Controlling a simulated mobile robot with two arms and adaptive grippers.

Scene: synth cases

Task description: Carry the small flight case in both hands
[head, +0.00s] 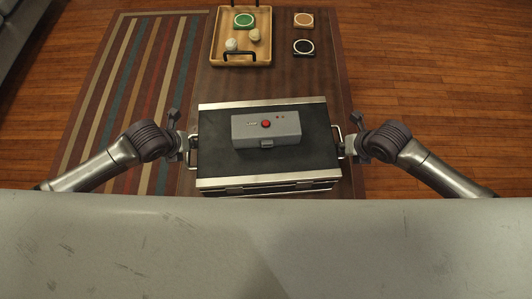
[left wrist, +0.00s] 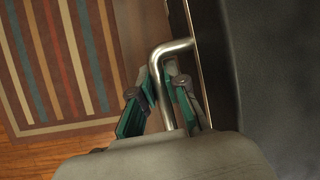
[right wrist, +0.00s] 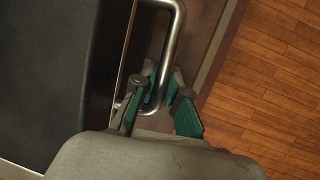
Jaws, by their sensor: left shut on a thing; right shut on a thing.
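The small flight case (head: 215,150) is black with silver metal edges and sits level in the middle of the head view. A grey box with a red button (head: 266,130) lies on its lid. My left gripper (head: 190,150) is shut on the case's left handle, a bent metal bar that shows in the left wrist view (left wrist: 171,48). My right gripper (head: 345,149) is shut on the right handle, which shows in the right wrist view (right wrist: 176,40). The fingers are around the bars on both sides. The case's underside is hidden.
Behind the case, a wooden tray (head: 218,50) with dark handles holds a green round thing and small pale items. A tan coaster (head: 303,20) and a black coaster (head: 303,47) lie right of it. A striped rug (head: 125,90) covers the floor at left; bare wood floor (head: 440,90) is clear at right.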

